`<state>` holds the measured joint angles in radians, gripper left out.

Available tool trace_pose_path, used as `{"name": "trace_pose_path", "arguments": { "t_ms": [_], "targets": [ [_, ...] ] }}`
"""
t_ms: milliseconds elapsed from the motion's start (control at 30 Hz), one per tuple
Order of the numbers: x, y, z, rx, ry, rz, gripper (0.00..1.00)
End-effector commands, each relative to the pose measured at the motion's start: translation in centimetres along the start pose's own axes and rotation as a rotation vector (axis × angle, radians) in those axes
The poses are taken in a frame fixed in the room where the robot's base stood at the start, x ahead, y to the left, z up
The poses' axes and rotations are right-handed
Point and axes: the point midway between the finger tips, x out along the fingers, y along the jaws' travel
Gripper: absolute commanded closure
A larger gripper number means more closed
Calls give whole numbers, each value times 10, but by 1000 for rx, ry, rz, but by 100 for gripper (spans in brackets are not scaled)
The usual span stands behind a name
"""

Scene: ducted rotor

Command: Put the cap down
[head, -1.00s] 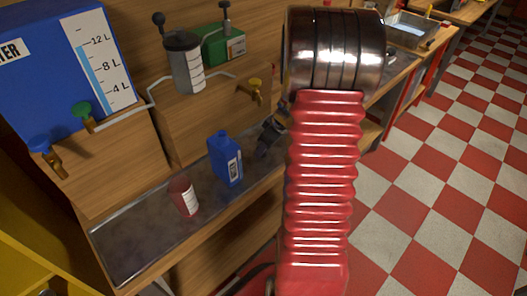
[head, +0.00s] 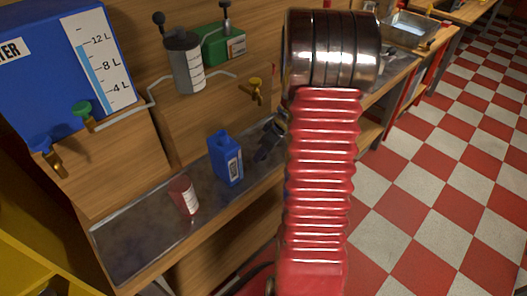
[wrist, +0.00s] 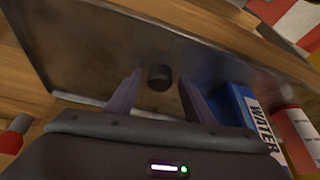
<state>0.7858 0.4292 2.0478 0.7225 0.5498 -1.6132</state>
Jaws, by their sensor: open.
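The cap (wrist: 160,77) is a small dark round piece, seen in the wrist view on the grey metal tray (wrist: 95,45). My gripper (wrist: 158,92) is open, with one finger on each side of the cap and a gap to both. I cannot tell whether the fingertips are above the tray or touching it. In the head view my gripper (head: 266,150) shows partly, beside my red arm, to the right of the blue water carton (head: 226,160). The cap is hidden in the head view.
The carton (wrist: 248,108) stands close to my right finger in the wrist view. A red container with a white label (head: 184,196) stands left of the carton on the tray (head: 130,240). Valves, including a yellow one (head: 256,88), project above. The tray's left part is clear.

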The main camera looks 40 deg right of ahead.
Motion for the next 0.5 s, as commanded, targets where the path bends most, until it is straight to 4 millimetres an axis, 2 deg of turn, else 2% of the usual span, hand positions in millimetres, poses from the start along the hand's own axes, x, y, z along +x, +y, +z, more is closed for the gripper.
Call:
{"name": "trace_pose_path", "arguments": {
  "t_ms": [267, 500],
  "targets": [
    [-13, 1, -1, 1, 2, 2, 52],
    [-45, 1, -1, 0, 2, 3, 52]
  ]
}}
